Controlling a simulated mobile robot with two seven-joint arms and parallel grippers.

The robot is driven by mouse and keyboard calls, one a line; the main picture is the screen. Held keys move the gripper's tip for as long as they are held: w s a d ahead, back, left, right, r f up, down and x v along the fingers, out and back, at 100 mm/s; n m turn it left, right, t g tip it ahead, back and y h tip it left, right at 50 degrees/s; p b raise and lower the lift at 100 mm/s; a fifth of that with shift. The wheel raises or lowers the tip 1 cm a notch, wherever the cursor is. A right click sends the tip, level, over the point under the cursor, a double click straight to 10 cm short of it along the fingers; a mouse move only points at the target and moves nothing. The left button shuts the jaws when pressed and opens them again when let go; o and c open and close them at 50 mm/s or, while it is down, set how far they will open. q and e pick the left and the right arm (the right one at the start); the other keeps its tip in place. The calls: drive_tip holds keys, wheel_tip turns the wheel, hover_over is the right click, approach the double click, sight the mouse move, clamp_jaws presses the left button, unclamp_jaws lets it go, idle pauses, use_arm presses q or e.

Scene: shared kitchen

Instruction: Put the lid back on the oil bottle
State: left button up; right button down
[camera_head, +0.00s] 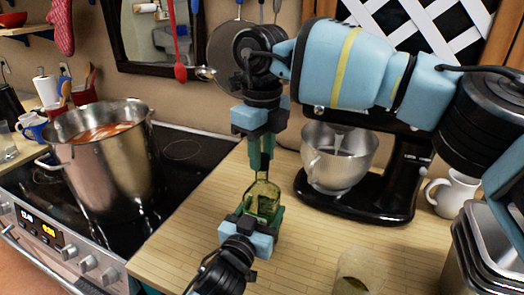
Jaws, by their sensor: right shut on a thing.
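The oil bottle (263,198) is a greenish-yellow glass bottle standing roughly upright near the counter's left side. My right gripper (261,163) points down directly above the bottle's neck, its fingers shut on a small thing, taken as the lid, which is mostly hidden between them. I cannot tell whether the lid touches the bottle's mouth. My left gripper (257,218) comes in from the bottom, with one finger on each side of the bottle's lower body, apparently closed on it. The gripper's body hides the bottle's base.
A steel pot (108,165) of red food stands on the black stove (190,165) at left. A stand mixer (385,190) with a steel bowl (338,165) is close on the right, with a white mug (455,192) beyond. A glass (357,272) and metal canisters (490,250) stand at the front right.

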drive_tip(key=m, duration=1.3)
drive_tip(key=c, duration=1)
unclamp_jaws()
drive_tip(key=shift+c, duration=0.2)
wheel_tip(320, 180, up, 12)
use_arm(q)
drive_tip(key=o, duration=2)
drive_tip(key=shift+c, duration=0.2)
